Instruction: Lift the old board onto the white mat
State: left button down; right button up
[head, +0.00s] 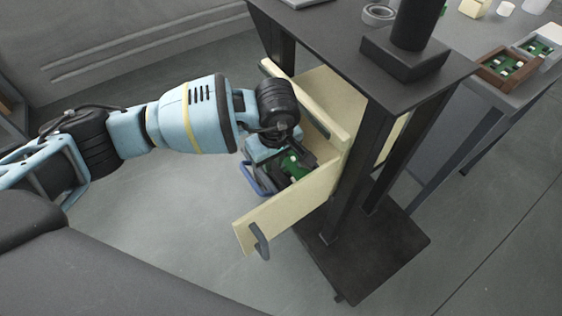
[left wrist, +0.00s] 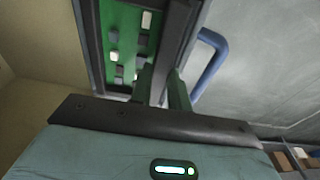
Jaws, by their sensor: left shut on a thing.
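A green circuit board (head: 293,165) with white and dark parts lies in a dark tray with a blue handle (head: 252,180), at the open cream drawer. In the left wrist view the green board (left wrist: 128,45) fills the upper left, framed by the tray's dark rim (left wrist: 181,35), with the blue handle (left wrist: 213,62) to its right. My left gripper (head: 302,163) reaches in from above. Its fingers (left wrist: 161,88) straddle the dark rim and are shut on the tray; their tips are partly hidden. I cannot clearly identify the white mat. My right gripper is not in view.
The cream drawer (head: 285,213) stands out from a black stand (head: 440,62), with walls close around the gripper. A black post (head: 412,25) and a tape roll (head: 378,13) are on the stand. Right, a grey table holds a brown tray (head: 487,78) and pale tray (head: 551,60) with green boards.

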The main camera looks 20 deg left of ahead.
pick_arm(q)
jog(key=shift+r, duration=0.1)
notch_tip(320, 180, up, 10)
jog(key=p, duration=0.1)
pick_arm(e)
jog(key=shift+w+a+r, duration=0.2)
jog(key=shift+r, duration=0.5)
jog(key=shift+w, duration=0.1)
pick_arm(q)
jog(key=shift+r+p, duration=0.55)
jog(key=shift+p, duration=0.05)
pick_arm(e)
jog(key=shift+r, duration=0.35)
